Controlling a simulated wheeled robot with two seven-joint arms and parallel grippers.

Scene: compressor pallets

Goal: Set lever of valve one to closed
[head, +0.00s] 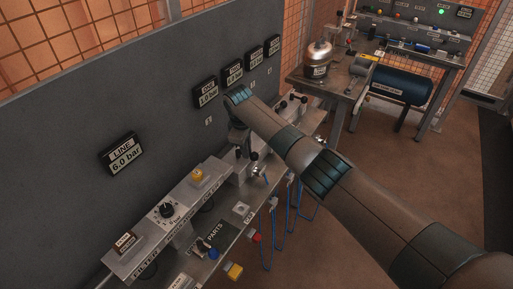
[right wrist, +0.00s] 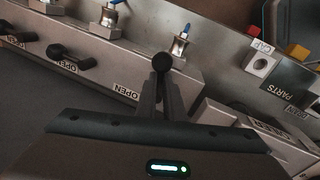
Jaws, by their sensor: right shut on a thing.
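My right gripper (right wrist: 163,75) is shut on a black ball-ended lever (right wrist: 162,61) in the right wrist view. The lever stands at the end of a row of valve levers on a grey bench block, with an OPEN label (right wrist: 126,92) beside it. The fingers hide most of its arm, so its exact angle is hard to tell. In the head view, my right gripper (head: 243,148) reaches down over the bench and partly covers this spot. Two other black levers (right wrist: 62,54) (right wrist: 18,36) lie over towards OPEN labels. My left gripper is not in view.
A yellow button (head: 197,175), a black knob (head: 166,210) and a parts tray area (head: 213,236) lie nearer on the bench. Gauge displays (head: 206,93) hang on the grey wall. Blue hoses (head: 270,235) hang off the front edge. A side table (head: 345,85) stands beyond.

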